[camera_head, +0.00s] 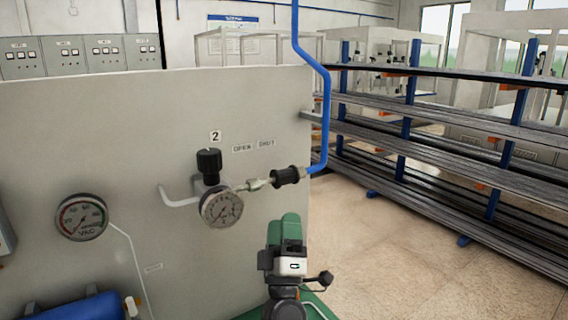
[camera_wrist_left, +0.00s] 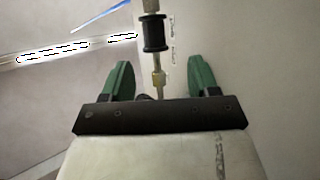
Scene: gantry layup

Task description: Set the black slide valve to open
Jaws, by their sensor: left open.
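The black slide valve (camera_head: 286,176) is a ribbed sleeve on the brass and steel line between the regulator and the blue hose. It sits at the hose end, nearer the SHUT label (camera_head: 266,143) than the OPEN label (camera_head: 242,148). My left gripper (camera_head: 284,222), with green fingers, is below the valve and apart from it. In the left wrist view the fingers (camera_wrist_left: 163,70) are spread and empty, with the line's brass fitting between them and the black valve (camera_wrist_left: 154,33) beyond the tips. My right gripper is not in view.
A pressure gauge (camera_head: 222,208) and black knob (camera_head: 209,161) sit left of the valve on the pale panel (camera_head: 120,130). A vacuum gauge (camera_head: 81,217) is farther left. The blue hose (camera_head: 326,110) rises at the panel's right edge. Racks (camera_head: 440,140) stand behind open floor.

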